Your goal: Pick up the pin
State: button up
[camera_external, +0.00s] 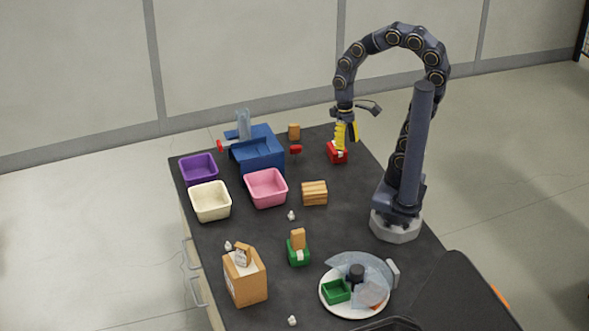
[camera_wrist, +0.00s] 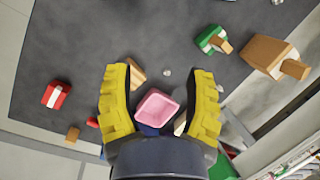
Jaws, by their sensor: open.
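My gripper (camera_external: 346,136) is at the far right of the table, close above a red holder (camera_external: 337,153) with a white top. In the wrist view its two yellow fingers (camera_wrist: 160,72) are spread wide with nothing held between them. Small white pieces stand on the table: one in the middle (camera_external: 291,215), one left of the large wooden box (camera_external: 227,246) and one near the front (camera_external: 292,321). One also shows between the fingertips in the wrist view (camera_wrist: 167,72), at a distance. I cannot tell for sure which piece is the pin.
A purple bin (camera_external: 198,168), a cream bin (camera_external: 210,201) and a pink bin (camera_external: 266,188) stand beside a blue machine (camera_external: 257,150). A wooden crate (camera_external: 314,193), a green holder (camera_external: 298,252), a large wooden box (camera_external: 246,280) and a round white plate (camera_external: 330,305) occupy the rest.

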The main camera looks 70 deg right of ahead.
jog(key=w+a+f+m+y, duration=0.2)
jog(key=w+a+f+m, duration=0.15)
jog(key=w, duration=0.25)
jog(key=m+t, duration=0.2)
jog(key=m, duration=0.9)
send_near(291, 214)
jog(key=shift+x, duration=1.1)
jog(key=shift+w+f, duration=0.25)
jog(key=shift+s+d+x, duration=0.1)
jog(key=shift+x, duration=1.8)
jog(key=shift+s+d+x, duration=0.1)
jog(key=shift+x, duration=1.8)
jog(key=shift+f, duration=0.1)
jog(key=c, duration=0.7)
